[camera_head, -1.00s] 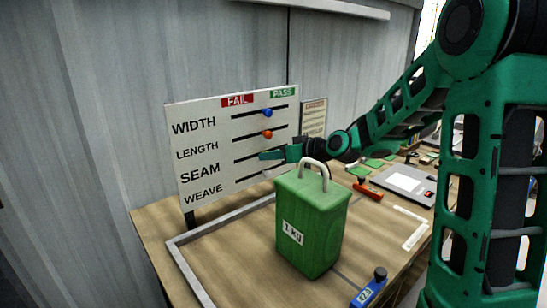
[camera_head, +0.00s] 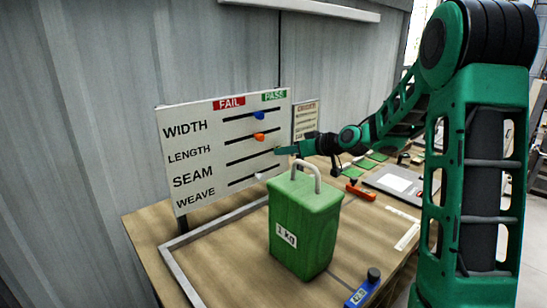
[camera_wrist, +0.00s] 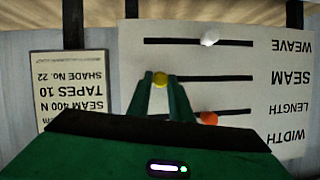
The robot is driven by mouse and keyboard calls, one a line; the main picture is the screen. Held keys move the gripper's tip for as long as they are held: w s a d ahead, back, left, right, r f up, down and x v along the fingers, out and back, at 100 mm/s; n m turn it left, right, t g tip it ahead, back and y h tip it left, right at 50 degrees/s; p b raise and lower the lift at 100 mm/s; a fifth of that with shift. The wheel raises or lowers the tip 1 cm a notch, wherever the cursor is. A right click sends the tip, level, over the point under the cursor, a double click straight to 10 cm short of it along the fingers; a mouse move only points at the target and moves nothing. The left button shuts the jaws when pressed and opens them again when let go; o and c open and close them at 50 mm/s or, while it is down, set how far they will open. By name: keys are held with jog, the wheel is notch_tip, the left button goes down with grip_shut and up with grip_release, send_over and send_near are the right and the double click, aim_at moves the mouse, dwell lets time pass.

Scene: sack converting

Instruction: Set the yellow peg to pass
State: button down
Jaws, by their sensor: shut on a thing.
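The white board (camera_head: 195,150) carries the rows WIDTH, LENGTH, SEAM and WEAVE, each with a dark slot, under a red FAIL label (camera_head: 229,103) and a green PASS label (camera_head: 274,96). My gripper (camera_head: 277,151) is at the right, PASS end of the SEAM slot. In the upside-down wrist view, the yellow peg (camera_wrist: 160,79) is between the fingertips of my gripper (camera_wrist: 161,77), which is shut on it, near the slot's left end there, the PASS side. The yellow peg is hidden by my gripper in the head view.
A blue peg (camera_head: 259,115), an orange peg (camera_head: 259,137) and a white peg (camera_wrist: 209,37) sit mid-slot in WIDTH, LENGTH and WEAVE. A green 1 KG weight (camera_head: 304,225) stands before the board. A notice (camera_head: 306,119) stands right of it.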

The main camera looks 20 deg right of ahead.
jog(key=shift+w+d, duration=0.1)
jog(key=shift+d, duration=0.25)
jog(key=c, duration=1.6)
grip_release()
jog(key=shift+o, duration=0.2)
jog(key=v, duration=1)
jog(key=shift+s, duration=0.25)
jog(key=shift+d+r, duration=0.1)
